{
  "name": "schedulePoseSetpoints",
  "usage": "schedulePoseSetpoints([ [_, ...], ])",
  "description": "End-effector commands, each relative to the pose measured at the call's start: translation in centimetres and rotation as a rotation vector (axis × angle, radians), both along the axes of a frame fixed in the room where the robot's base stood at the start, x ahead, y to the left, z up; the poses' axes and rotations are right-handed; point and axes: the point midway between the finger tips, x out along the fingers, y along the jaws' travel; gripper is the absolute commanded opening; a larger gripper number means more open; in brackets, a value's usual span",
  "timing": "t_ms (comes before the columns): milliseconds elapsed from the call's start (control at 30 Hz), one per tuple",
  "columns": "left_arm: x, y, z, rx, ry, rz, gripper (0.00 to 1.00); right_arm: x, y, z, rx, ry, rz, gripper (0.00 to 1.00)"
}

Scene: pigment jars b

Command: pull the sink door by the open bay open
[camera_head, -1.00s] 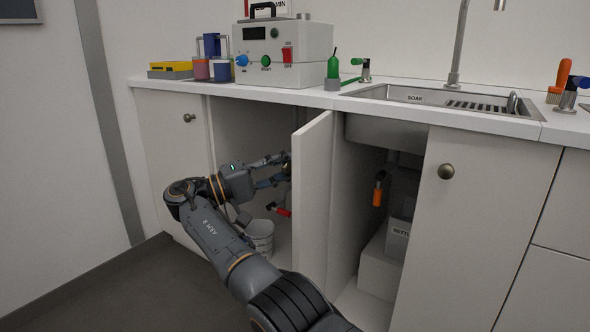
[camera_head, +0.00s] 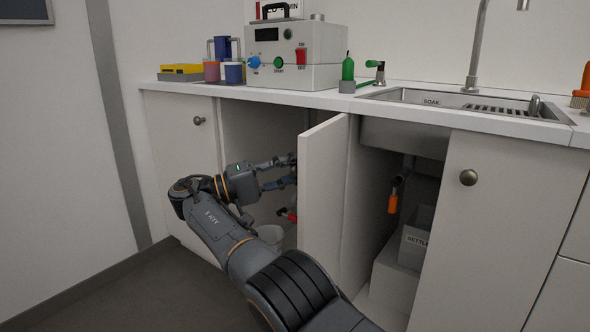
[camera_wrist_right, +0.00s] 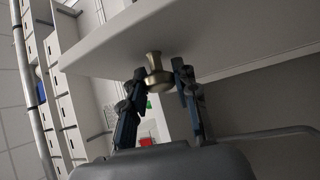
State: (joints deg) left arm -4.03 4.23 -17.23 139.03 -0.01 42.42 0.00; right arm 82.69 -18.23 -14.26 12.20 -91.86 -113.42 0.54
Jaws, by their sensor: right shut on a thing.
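The sink door (camera_head: 322,185) by the open bay (camera_head: 262,130) stands swung out from the cabinet, its inner face showing in the head view. Its free edge points towards the lower left. My right gripper (camera_head: 291,171) is at the door's far side, near the free edge, and partly hidden by it. In the right wrist view its fingers (camera_wrist_right: 158,85) are shut on the brass door knob (camera_wrist_right: 156,68), with the pale door panel (camera_wrist_right: 195,35) behind. The knob is hidden in the head view. My left gripper is out of view.
The sink cupboard holds a grey bin (camera_head: 415,248) on a pale block (camera_head: 393,280) and an orange-handled valve (camera_head: 393,203). A white bucket (camera_head: 270,236) stands in the open bay. Closed doors flank both, with knobs (camera_head: 199,120) and (camera_head: 468,177). The floor at left is clear.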

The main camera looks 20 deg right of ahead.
Motion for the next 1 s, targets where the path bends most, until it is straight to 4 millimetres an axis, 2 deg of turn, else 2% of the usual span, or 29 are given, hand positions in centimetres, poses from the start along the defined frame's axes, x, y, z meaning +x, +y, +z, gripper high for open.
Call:
schedulePoseSetpoints([
  [100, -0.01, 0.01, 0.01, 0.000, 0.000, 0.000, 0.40, 0.05, -0.03, -0.02, 0.001, 0.000, 0.002, 0.00],
  [133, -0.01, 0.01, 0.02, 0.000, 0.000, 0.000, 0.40, 0.05, -0.03, -0.02, 0.001, 0.000, 0.002, 0.31],
  [233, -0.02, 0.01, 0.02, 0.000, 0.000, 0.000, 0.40, 0.05, -0.03, -0.02, 0.001, 0.000, 0.002, 0.52],
  [267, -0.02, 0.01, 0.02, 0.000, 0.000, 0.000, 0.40, 0.04, -0.03, -0.02, 0.001, 0.000, 0.002, 0.54],
  [767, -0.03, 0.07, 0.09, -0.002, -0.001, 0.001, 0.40, 0.03, -0.04, -0.01, 0.000, 0.000, 0.001, 0.54],
  [1000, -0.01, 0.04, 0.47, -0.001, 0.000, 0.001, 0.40, 0.18, -0.68, 0.00, 0.002, 0.000, 0.011, 0.54],
])
